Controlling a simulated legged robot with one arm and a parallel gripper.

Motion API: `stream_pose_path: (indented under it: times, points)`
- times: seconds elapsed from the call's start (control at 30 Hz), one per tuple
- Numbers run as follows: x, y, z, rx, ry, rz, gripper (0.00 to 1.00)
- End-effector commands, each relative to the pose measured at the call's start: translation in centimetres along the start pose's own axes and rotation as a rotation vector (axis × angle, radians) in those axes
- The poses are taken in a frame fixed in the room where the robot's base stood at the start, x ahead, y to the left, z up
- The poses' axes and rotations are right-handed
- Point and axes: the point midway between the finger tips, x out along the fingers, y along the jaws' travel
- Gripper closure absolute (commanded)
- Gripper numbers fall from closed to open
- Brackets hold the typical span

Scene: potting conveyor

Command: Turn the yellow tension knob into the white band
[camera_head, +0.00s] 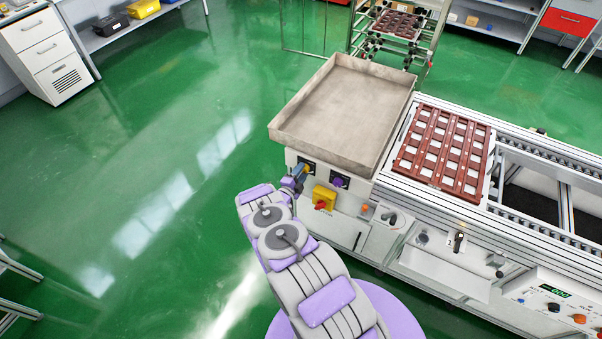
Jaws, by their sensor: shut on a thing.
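The yellow tension knob (309,169) shows as a small yellow spot on the front face of the white machine, just below the grey tray. My gripper (304,171) reaches this face at the end of my arm and is shut on the knob. The gripper covers most of the knob and its dial, so I cannot make out the white band or where the knob points.
A purple knob (338,182) sits right of the yellow one. Below is a yellow box with a red switch (322,199). A grey metal tray (345,105) overhangs above. A brown pot tray (443,150) lies on the conveyor at right. Green floor at left is clear.

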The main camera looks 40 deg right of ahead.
Motion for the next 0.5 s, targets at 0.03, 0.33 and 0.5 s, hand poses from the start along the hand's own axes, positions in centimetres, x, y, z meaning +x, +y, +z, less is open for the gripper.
stream_pose_path:
  times: [0.03,0.33,0.5]
  points:
    - [-0.1,0.36,-0.09,-0.002,0.0,0.006,0.89]
    - [-0.11,0.45,-0.12,-0.002,0.0,0.008,0.89]
    - [-0.09,0.4,-0.12,-0.002,0.0,0.007,0.45]
